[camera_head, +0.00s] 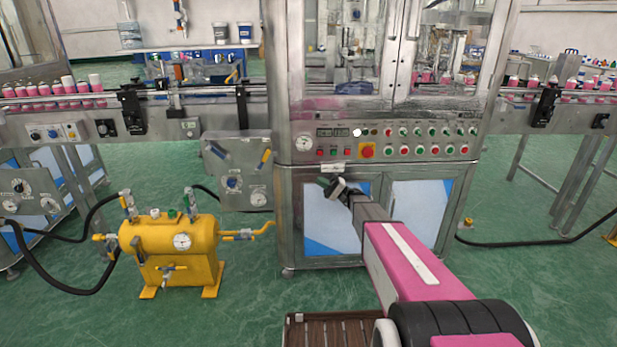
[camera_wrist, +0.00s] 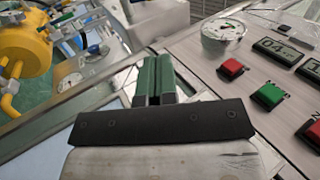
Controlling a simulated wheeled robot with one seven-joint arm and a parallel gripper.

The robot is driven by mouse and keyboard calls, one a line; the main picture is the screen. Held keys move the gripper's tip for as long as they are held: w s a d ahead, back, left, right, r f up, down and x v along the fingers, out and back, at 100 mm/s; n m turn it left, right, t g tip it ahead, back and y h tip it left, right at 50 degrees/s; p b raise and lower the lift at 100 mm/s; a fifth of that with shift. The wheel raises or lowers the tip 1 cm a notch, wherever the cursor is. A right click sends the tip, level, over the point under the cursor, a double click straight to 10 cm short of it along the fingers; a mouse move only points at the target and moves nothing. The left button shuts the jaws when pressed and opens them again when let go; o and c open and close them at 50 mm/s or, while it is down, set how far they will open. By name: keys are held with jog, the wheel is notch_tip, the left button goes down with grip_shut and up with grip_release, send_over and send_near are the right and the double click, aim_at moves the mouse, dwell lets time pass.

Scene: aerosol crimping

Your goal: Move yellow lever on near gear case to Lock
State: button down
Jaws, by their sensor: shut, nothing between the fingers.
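A grey metal box (camera_head: 222,172), which looks like a gear case, hangs under the conveyor left of the machine cabinet. A short yellow lever (camera_head: 265,158) sits tilted near its upper right corner. No Lock marking can be read. My gripper (camera_head: 325,183) is in front of the cabinet, just below its button panel, right of the box and apart from the lever. In the wrist view my gripper's green fingers (camera_wrist: 154,78) are together and empty. The blue knob (camera_wrist: 97,49) of the box appears at the upper left there; I cannot make out the yellow lever.
The button panel (camera_head: 412,141) is close to my gripper; its gauge (camera_wrist: 222,32) and buttons fill the wrist view's right side. A yellow tank (camera_head: 160,240) with valves and a pipe stands below the box.

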aim_at(266, 154)
jog(key=x, duration=2.2)
jog(key=shift+a+r, duration=0.1)
jog(key=shift+r, duration=0.05)
jog(key=shift+s+a+r+h, duration=0.1)
jog(key=shift+a+r+h, duration=0.35)
jog(key=shift+h, duration=0.45)
jog(key=a+h, duration=0.1)
jog(key=r+h, duration=0.1)
jog(key=h, duration=0.1)
jog(key=shift+a+r, duration=0.2)
jog(key=shift+a, duration=0.2)
jog(key=shift+a+r+h, duration=0.2)
jog(key=shift+a+h, duration=0.2)
jog(key=shift+h, duration=0.2)
jog(key=shift+a, duration=0.5)
jog(key=shift+r, duration=0.1)
jog(key=shift+a, duration=0.1)
